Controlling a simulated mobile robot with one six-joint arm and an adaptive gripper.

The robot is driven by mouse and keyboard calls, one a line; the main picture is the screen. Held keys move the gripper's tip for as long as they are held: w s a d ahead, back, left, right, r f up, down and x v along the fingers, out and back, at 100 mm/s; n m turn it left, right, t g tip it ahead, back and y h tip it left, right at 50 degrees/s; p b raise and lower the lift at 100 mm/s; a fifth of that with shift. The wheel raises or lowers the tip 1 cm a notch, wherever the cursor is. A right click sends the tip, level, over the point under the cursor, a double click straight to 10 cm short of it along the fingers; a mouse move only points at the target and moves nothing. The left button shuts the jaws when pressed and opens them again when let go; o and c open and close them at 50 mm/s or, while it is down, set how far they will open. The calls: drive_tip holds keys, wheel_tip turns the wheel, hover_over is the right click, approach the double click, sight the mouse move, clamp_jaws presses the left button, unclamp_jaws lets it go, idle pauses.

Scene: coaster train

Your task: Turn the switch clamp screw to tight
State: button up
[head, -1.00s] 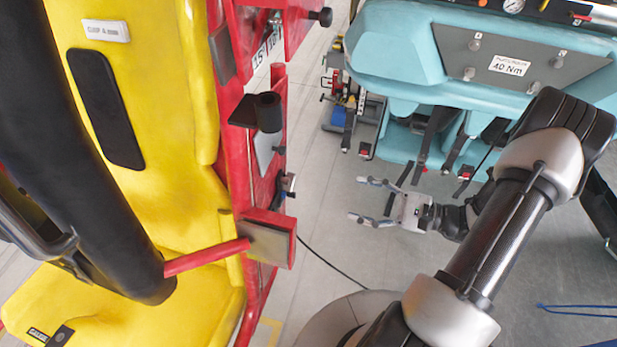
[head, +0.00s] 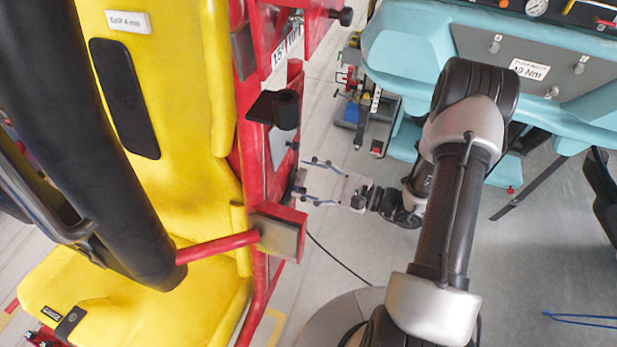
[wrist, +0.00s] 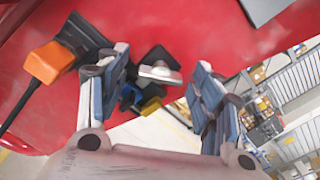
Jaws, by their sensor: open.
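My gripper (head: 311,182) is open and empty, its two fingers pointing left at the side of the red frame (head: 254,145). In the wrist view a small silver-faced, black-bodied part (wrist: 158,72) shows between the fingers, ahead of them against the red surface. It looks like the switch clamp screw, but its marks and turn position cannot be read. No contact between the fingers and the part is visible. In the head view the fingertips nearly cover the part.
A black bracket with a round post (head: 275,108) juts from the frame above my gripper. A red-edged plate (head: 277,232) sticks out below it. The yellow seat (head: 180,130) is at left, and a teal car body (head: 420,50) is at upper right. Grey floor lies below my gripper.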

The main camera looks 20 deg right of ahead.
drive_tip(key=shift+c, duration=0.4)
clamp_jaws()
idle(0.4)
